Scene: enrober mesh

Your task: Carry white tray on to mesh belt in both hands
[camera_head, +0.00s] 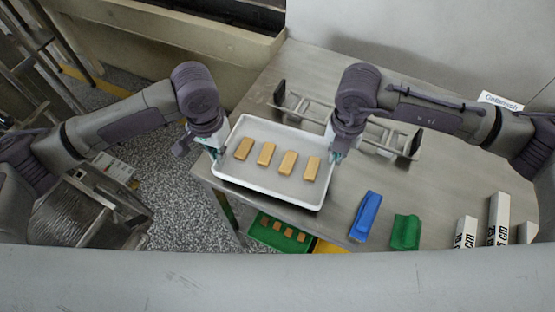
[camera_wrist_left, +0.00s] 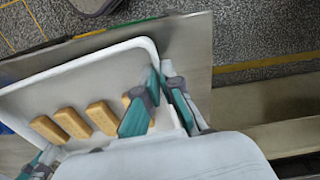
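The white tray (camera_head: 238,128) lies level over the steel table, holding several tan bars (camera_head: 288,162) in a row. My left gripper (camera_head: 215,150) is at the tray's left wall. In the left wrist view its teal fingers (camera_wrist_left: 160,95) straddle that wall, one inside and one outside, and close together at the rim. My right gripper (camera_head: 337,155) is at the opposite wall, its fingertips down at the rim and pinched on it. A ridged metal surface (camera_head: 72,212) at the lower left looks like the mesh belt, partly hidden by my left arm.
The steel table (camera_head: 262,92) also bears a metal frame (camera_head: 300,108) behind the tray, a blue block (camera_head: 364,216), a green block (camera_head: 405,232) and white labelled blocks (camera_head: 498,218). A green tray of bars (camera_head: 262,238) sits below. Speckled floor (camera_head: 185,210) separates table and ridged surface.

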